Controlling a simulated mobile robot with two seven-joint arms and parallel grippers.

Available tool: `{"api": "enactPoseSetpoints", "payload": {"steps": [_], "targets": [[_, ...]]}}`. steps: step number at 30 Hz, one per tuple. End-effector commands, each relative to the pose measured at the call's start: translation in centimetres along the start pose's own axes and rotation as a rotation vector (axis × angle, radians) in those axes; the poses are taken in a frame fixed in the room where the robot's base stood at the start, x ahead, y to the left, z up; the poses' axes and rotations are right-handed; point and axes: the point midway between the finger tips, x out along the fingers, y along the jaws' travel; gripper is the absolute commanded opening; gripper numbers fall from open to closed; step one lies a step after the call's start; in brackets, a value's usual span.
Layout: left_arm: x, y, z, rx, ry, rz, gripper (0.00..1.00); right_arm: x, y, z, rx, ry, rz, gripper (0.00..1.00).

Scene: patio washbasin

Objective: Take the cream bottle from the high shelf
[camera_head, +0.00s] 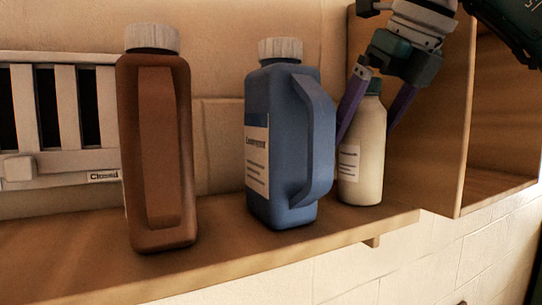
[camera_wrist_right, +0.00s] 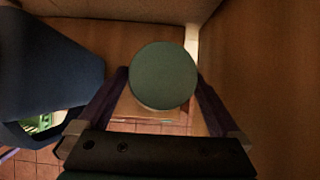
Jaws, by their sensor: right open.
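The cream bottle (camera_head: 363,150) stands upright on the wooden shelf, at its right end, with a dark green cap and a white label. My right gripper (camera_head: 372,128) is open, with its two purple fingers reaching down on either side of the bottle's upper part. In the right wrist view the round green cap (camera_wrist_right: 163,76) lies between the spread fingers. I cannot tell whether either finger touches the bottle. My left gripper is not in view.
A blue jug (camera_head: 285,140) with a handle stands close to the left of the cream bottle. A brown jug (camera_head: 156,150) stands farther left. A wooden box side (camera_head: 435,120) is close on the right. The shelf (camera_head: 70,262) has a clear front edge.

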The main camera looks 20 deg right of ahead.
Motion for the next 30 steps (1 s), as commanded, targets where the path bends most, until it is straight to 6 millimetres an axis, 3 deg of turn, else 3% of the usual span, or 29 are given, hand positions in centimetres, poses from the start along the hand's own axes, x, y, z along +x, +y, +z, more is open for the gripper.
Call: {"api": "enactPoseSetpoints", "payload": {"steps": [9,30], "targets": [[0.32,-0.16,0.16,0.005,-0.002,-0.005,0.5,0.48,0.3,-0.18,0.001,0.0,0.0,0.99],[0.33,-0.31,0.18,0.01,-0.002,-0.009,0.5,0.47,0.3,-0.17,0.0,0.0,0.001,0.2]]}}
